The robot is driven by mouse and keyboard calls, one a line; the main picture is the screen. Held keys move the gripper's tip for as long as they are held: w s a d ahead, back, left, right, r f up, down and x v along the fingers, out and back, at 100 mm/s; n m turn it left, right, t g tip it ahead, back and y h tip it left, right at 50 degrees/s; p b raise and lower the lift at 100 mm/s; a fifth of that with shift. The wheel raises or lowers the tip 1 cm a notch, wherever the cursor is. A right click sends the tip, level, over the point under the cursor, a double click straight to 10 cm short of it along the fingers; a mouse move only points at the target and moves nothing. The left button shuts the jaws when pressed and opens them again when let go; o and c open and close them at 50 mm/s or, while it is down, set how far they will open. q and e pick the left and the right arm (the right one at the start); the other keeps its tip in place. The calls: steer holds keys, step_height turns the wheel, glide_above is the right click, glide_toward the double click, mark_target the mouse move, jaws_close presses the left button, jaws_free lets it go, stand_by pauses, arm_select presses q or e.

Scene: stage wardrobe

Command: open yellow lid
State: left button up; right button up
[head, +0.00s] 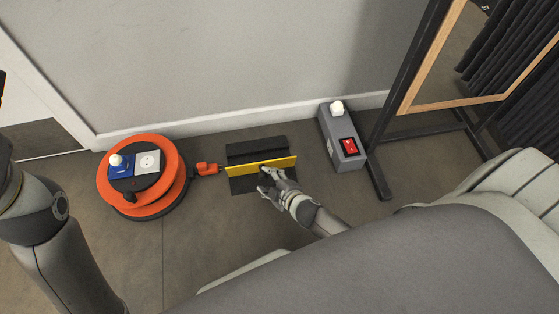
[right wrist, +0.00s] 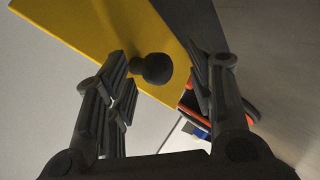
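The yellow lid (head: 245,168) runs as a long strip across a black cable ramp (head: 257,147) on the floor by the wall. I cannot tell how far the lid is raised. In the right wrist view the lid (right wrist: 110,35) fills the upper left and bears a round black knob (right wrist: 153,68). My right gripper (head: 266,177) is at the lid's near side. Its fingers (right wrist: 165,85) are apart, one on each side of the knob, with gaps visible. My left arm comes in at the left, but its gripper is out of view.
An orange cable reel (head: 183,180) stands to the left, with an orange plug (head: 207,168) at the ramp's left end. A grey box with a red switch (head: 348,147) stands to the right, beside a framed mirror's black stand (head: 379,178). Bare floor lies in front of the reel.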

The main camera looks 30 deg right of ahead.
steer(key=a+v, duration=0.1)
steer(key=v, duration=0.8)
steer(key=shift+d+r, duration=0.3)
steer(key=shift+r, duration=0.05)
steer(key=shift+s, duration=0.15)
